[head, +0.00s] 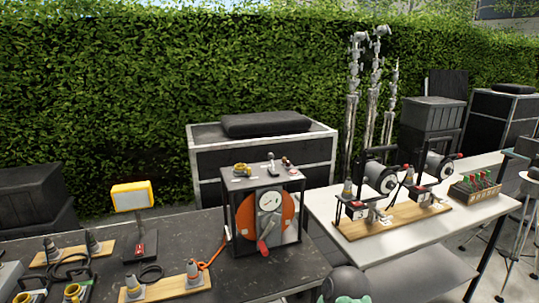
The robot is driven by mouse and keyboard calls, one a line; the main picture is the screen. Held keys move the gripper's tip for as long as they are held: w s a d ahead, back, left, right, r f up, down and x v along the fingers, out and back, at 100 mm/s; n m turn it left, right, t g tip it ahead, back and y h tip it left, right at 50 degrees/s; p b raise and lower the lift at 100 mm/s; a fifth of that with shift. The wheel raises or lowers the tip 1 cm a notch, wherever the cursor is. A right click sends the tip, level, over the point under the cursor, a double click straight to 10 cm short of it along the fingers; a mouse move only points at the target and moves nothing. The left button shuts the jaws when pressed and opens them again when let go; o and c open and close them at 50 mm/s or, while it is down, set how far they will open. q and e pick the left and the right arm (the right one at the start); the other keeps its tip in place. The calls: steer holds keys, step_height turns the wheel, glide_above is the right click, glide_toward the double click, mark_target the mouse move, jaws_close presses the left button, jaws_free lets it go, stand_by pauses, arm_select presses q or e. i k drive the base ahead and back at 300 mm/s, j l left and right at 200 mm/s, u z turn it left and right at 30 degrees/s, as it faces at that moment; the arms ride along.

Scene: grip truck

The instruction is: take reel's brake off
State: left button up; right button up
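An orange reel (286,213) stands upright in a black box frame (228,222) on the dark table. A light grey round plate with a crank covers its middle, and a red knob (262,246) hangs low at the front. The frame's top plate carries a brass-coloured fitting (241,169), a small upright lever (270,157) and a red-tipped part (287,163). I cannot tell which one is the brake. An orange cable (213,252) runs from the reel's left side to a board with grey cones. Neither gripper shows.
A white table (330,206) at right bears a wooden board (380,224) with two grey drums (381,179) on black stands. A yellow-framed lamp (132,196) and boards with grey cones (193,270) stand left of the reel. A dark case (205,156) and hedge stand behind.

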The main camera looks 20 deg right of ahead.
mark_target(271, 156)
steer(key=i+l, duration=0.45)
steer(key=l, duration=0.25)
steer(key=i+l, duration=0.25)
steer(key=l, duration=0.15)
